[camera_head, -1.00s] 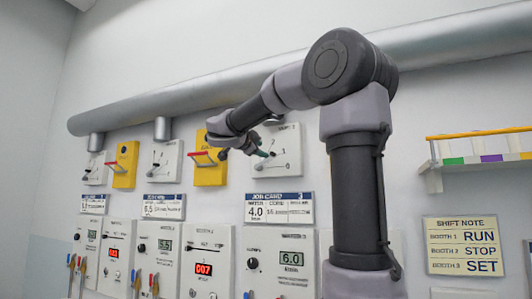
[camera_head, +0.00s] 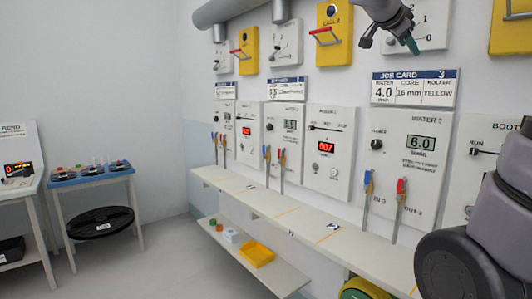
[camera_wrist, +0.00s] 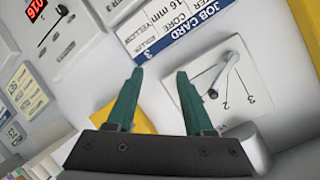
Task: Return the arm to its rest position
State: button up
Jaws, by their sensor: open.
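My gripper (camera_head: 408,46) is at the top of the head view, in front of the white selector panel above job card 3 (camera_head: 414,88). In the wrist view its two teal fingers (camera_wrist: 159,82) are spread, with nothing between them. A white dial panel (camera_wrist: 243,100) with a lever and the numbers 2 and 3 lies just right of and beyond the fingers. The gripper looks clear of it. My arm's thick links fill the lower right of the head view. The part of the arm between those links and the gripper is out of frame.
A long white shelf (camera_head: 303,222) runs below the wall panels, with red and blue-handled valves above it. A yellow tray (camera_head: 257,254) sits on a lower shelf. Yellow boxes with red handles (camera_head: 334,30) stick out from the wall. Open floor lies at left.

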jog(key=s+a+f+n+y, duration=0.6)
jog(key=s+f, duration=0.3)
jog(key=f, duration=0.2)
jog(key=s+a+f+n+g+y, duration=0.1)
jog(key=s+a+f+n+y, duration=0.5)
jog(key=f, duration=0.5)
jog(key=s+a+n, duration=0.2)
jog(key=s+a, duration=0.1)
jog(key=shift+s+a+g+y, duration=0.25)
jog(key=shift+s+g+y, duration=0.05)
jog(key=shift+s+y, duration=0.1)
